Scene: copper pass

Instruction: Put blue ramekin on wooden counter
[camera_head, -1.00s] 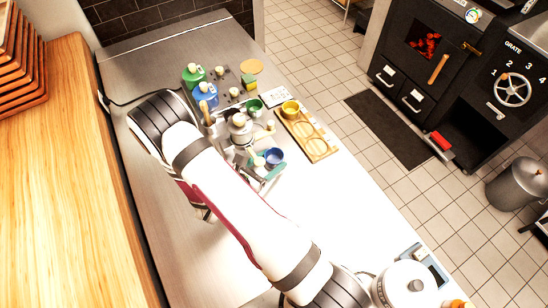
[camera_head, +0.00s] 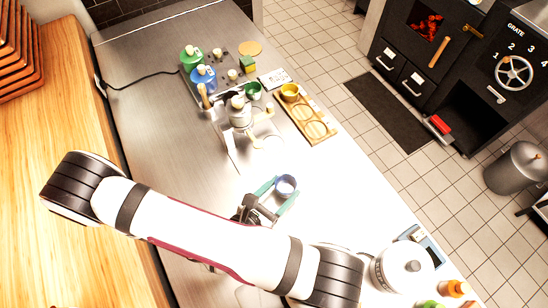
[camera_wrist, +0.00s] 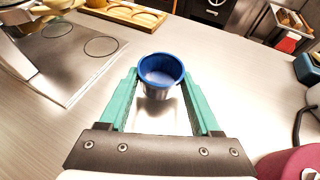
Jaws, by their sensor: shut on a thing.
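The blue ramekin (camera_head: 286,186) is held between the green fingers of my gripper (camera_head: 276,193), over the steel worktop right of centre. The wooden counter (camera_head: 75,130) runs along the left side of the head view, beyond my arm.
A wooden tray (camera_head: 326,136) with round recesses holds a yellow ramekin (camera_head: 290,92). A green ramekin (camera_head: 253,90) sits beside it. A metal press (camera_head: 239,112) stands near. Stacked wooden trays (camera_head: 18,50) occupy the counter's far end.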

